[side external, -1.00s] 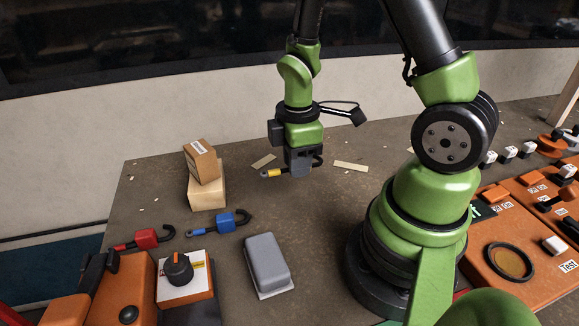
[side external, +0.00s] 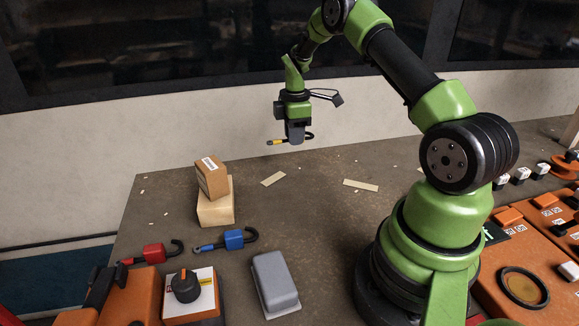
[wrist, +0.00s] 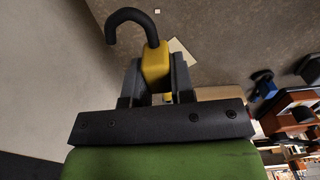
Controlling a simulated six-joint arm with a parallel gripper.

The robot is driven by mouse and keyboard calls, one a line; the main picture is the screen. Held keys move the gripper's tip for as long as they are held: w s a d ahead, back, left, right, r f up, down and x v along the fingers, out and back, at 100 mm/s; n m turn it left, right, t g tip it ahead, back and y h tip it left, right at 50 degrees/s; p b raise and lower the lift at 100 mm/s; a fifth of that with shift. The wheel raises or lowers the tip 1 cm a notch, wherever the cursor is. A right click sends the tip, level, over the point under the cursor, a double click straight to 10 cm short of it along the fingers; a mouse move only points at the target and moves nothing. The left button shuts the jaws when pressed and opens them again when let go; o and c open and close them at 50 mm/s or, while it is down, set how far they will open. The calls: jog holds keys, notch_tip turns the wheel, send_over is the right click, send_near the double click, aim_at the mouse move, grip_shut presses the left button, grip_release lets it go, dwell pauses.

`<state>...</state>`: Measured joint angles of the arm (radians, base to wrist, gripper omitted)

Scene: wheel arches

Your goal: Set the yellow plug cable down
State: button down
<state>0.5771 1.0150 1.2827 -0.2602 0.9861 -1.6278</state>
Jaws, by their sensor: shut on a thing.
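The yellow plug cable (wrist: 155,64) has a yellow body and a black hooked cable end. My gripper (wrist: 156,78) is shut on its yellow body, with a grey finger on each side. The gripper holds the plug cable in the air, above the far part of the table (side external: 330,220). The part between the fingers is hidden in the side view.
A cardboard box (side external: 211,176) sits on a pale wooden block (side external: 216,209) at left. A blue plug cable (side external: 234,239) and a red one (side external: 154,254) lie nearer. A grey box (side external: 275,280) stands front centre. Thin strips (side external: 360,185) lie on otherwise clear table behind.

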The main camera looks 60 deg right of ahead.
aim_at(294, 170)
notch_tip(294, 170, down, 8)
dwell(0.4)
jog(key=shift+f, duration=0.1)
jog(key=c, duration=1)
grip_release()
